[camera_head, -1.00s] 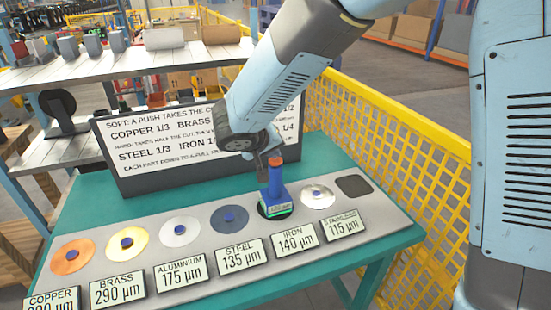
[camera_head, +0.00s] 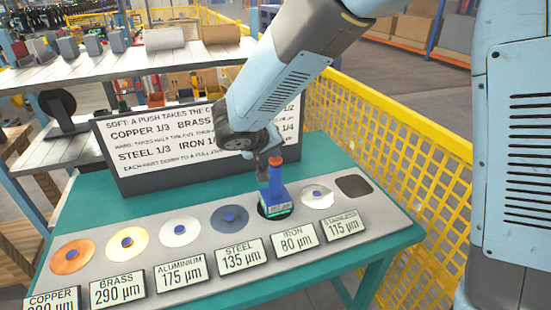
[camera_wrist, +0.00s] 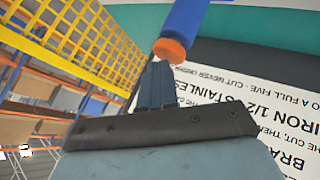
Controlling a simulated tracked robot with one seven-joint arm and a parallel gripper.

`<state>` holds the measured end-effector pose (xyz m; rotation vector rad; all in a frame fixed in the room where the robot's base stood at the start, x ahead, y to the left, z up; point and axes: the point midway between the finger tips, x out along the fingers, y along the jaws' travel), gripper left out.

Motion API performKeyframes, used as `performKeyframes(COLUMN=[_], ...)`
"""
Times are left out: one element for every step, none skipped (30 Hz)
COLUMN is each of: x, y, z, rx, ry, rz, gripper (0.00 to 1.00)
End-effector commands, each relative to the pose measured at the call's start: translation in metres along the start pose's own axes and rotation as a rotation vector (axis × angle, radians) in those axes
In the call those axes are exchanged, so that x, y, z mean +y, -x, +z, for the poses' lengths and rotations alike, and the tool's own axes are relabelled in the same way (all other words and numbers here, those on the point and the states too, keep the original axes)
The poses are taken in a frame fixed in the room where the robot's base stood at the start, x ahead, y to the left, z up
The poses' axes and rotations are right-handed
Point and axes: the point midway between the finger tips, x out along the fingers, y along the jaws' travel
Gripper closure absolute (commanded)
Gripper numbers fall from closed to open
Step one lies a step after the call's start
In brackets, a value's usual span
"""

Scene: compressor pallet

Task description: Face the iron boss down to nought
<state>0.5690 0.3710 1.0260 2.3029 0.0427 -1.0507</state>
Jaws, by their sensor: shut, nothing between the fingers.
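A blue facing tool (camera_head: 276,188) with an orange cap stands upright on the iron position, and its small green display is too small to read. The iron boss lies under its base; only a dark rim (camera_head: 264,210) shows. The iron card (camera_head: 297,239) reads 80 µm. My gripper (camera_head: 266,158) is shut and empty, right at the tool's orange cap. In the wrist view, the shut fingers (camera_wrist: 157,68) point at the orange cap (camera_wrist: 169,48); I cannot tell whether they touch it.
Copper (camera_head: 73,256), brass (camera_head: 127,244), aluminium (camera_head: 180,231) and steel (camera_head: 230,218) discs lie to the left on the grey plate, a stainless disc (camera_head: 317,197) to the right. A dark square pad (camera_head: 354,186) is beyond. The sign (camera_head: 140,165) stands behind; yellow fence (camera_head: 400,150) runs right.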

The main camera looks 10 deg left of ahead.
Motion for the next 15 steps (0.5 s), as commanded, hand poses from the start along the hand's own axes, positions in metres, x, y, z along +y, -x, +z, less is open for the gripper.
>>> performKeyframes(x=[0.0015,0.0022,0.0032,0.0039,0.0046,0.0056,0.0063,0.0068,0.0073,0.0075,0.0077,0.0077,0.0076,0.0076,0.0076], y=[0.0018,0.0029,0.0043,0.0053,0.0064,0.0079,0.0088,0.0096,0.0103,0.0106,0.0108,0.0108,0.0108,0.0107,0.0107], z=[-0.0016,-0.0023,-0.0033,-0.0041,-0.0048,-0.0059,-0.0066,-0.0071,-0.0076,-0.0078,-0.0079,-0.0079,-0.0079,-0.0078,-0.0078], rx=[0.001,0.001,0.000,0.000,0.000,0.001,0.001,0.001,0.001,0.001,0.001,0.001,0.001,0.000,0.000], ry=[-0.002,-0.002,-0.003,-0.003,-0.003,-0.002,-0.002,-0.002,-0.002,-0.002,-0.002,-0.002,-0.002,-0.002,-0.002], rz=[0.000,0.000,-0.001,-0.001,-0.001,-0.001,-0.001,-0.001,-0.001,-0.001,-0.001,-0.001,-0.001,-0.001,-0.001], gripper=[1.00,1.00,1.00,1.00,1.00,1.00,1.00,1.00,1.00,1.00,1.00,1.00,1.00,1.00,1.00])
